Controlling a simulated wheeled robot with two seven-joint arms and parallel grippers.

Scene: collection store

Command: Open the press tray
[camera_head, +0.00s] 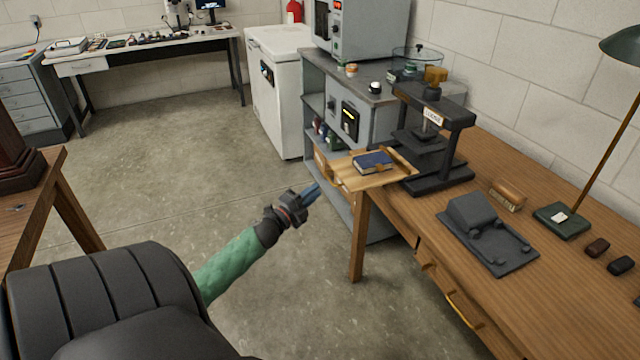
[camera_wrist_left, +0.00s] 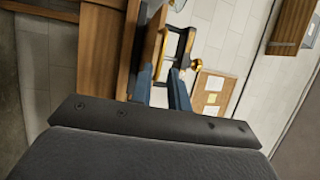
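The dark press (camera_head: 432,135) stands on the wooden bench at right, with a yellow-brown knob on top and a small label on its crossbar. A light wooden tray (camera_head: 350,182) juts out to the left of the press, past the bench edge. A blue book with a brown strap (camera_head: 374,162) lies on it. My left gripper (camera_head: 316,190) is just left of and below the tray's left end, apart from it in the head view. In the wrist view, my left gripper (camera_wrist_left: 160,88) has its two blue fingers apart with nothing clearly held. My right gripper is out of view.
The wooden bench (camera_head: 520,290) holds a grey moulded block (camera_head: 485,230), a brush (camera_head: 507,195) and a green-based lamp (camera_head: 562,220). A grey shelf unit (camera_head: 375,85) and white cabinet (camera_head: 278,90) stand behind the tray. The floor (camera_head: 190,150) left of the gripper is clear.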

